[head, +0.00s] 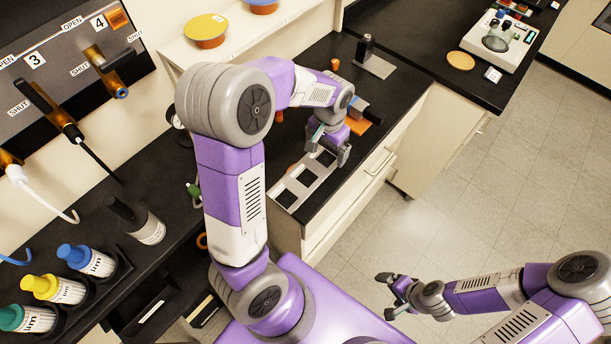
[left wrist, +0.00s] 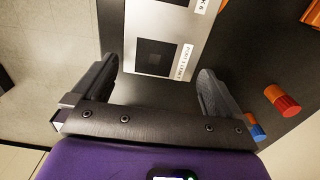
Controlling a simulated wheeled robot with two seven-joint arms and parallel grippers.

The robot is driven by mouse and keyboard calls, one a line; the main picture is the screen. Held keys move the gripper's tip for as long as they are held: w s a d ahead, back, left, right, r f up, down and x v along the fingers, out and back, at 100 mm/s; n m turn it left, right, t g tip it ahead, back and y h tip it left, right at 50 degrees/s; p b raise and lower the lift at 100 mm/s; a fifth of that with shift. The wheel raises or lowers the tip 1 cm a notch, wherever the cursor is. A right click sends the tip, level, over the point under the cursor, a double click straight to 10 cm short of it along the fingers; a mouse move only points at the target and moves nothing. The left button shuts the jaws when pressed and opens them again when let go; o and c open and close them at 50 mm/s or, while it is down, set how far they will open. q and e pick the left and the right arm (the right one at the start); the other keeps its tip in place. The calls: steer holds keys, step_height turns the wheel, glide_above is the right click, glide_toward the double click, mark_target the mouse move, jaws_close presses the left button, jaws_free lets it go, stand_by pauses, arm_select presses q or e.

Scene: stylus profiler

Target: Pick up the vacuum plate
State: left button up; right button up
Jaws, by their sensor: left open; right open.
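A silver panel with dark square inserts (head: 301,188) lies on the black counter in the head view. In the left wrist view the panel (left wrist: 195,42) has a dark square (left wrist: 155,57) with a small white label beside it. The label is too small to read surely, so I cannot tell which part is the vacuum plate. My left gripper (head: 328,148) is over the panel's far end. In the left wrist view its two fingers (left wrist: 157,70) stand apart on either side of the dark square, with nothing held. My right gripper (head: 393,291) is open and empty above the floor.
A dark post on a base (head: 367,50) stands farther along the counter. Several capped bottles (head: 90,260) are at the left. Open floor (head: 500,200) lies to the right.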

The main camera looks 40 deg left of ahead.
arm_select(q)
step_height(320, 180, down, 2)
steer(key=shift+f, duration=0.2)
steer(key=shift+w, duration=0.1)
steer(key=c, duration=1)
steer(key=shift+r, duration=0.1)
steer(key=shift+c, duration=0.2)
step_height(320, 180, up, 10)
steer(key=p, duration=0.2)
